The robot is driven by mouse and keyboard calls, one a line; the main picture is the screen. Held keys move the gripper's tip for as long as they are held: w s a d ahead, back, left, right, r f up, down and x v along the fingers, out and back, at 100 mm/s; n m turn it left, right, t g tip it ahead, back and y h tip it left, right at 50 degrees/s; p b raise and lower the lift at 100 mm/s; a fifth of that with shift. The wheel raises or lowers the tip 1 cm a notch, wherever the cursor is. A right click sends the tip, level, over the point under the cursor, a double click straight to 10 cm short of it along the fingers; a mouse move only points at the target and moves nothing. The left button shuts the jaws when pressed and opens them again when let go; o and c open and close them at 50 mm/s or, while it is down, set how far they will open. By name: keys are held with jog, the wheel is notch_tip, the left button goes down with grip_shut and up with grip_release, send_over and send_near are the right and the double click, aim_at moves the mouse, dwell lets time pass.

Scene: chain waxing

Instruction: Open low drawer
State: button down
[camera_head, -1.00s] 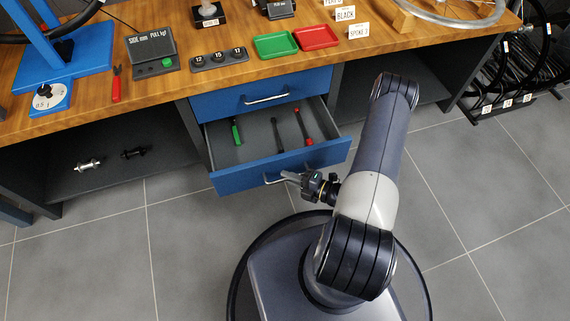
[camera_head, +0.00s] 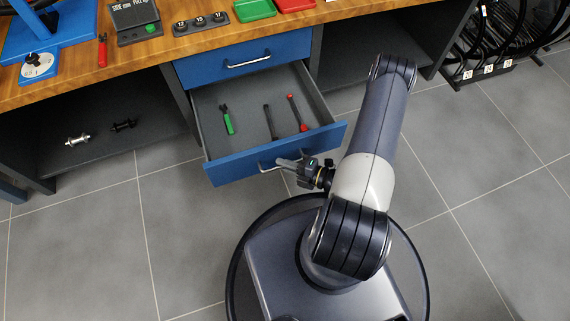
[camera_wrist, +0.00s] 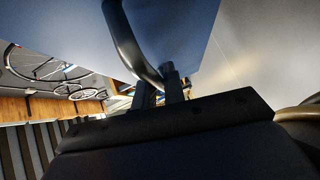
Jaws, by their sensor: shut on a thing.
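The low drawer (camera_head: 240,172) has a blue front and stands pulled out from under the workbench, its grey inside showing. Its metal bar handle (camera_head: 268,166) is on the front face. My gripper (camera_head: 286,164) is shut on this handle, at its right part. In the wrist view the curved handle (camera_wrist: 130,45) passes between the fingers of my gripper (camera_wrist: 162,84), with the blue drawer front (camera_wrist: 185,25) behind it. The part of the handle inside the jaws is hidden.
A green-handled tool (camera_head: 228,122), a dark tool (camera_head: 271,122) and a red-ended tool (camera_head: 297,112) lie in the drawer. The upper drawer (camera_head: 235,64) above is shut. Grey floor tiles (camera_head: 100,240) lie clear at the left. A wheel rack (camera_head: 485,72) stands at the right.

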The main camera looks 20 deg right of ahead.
jog(key=c, duration=1.5)
grip_release()
jog(key=shift+d, duration=0.15)
jog(key=p+v, duration=0.2)
jog(key=v, duration=0.8)
jog(key=shift+s, duration=0.3)
jog(key=shift+w+d, duration=0.1)
jog(key=shift+b+x, duration=1)
jog(key=shift+x, duration=4.1)
jog(key=shift+w, duration=0.15)
jog(key=shift+a, duration=0.3)
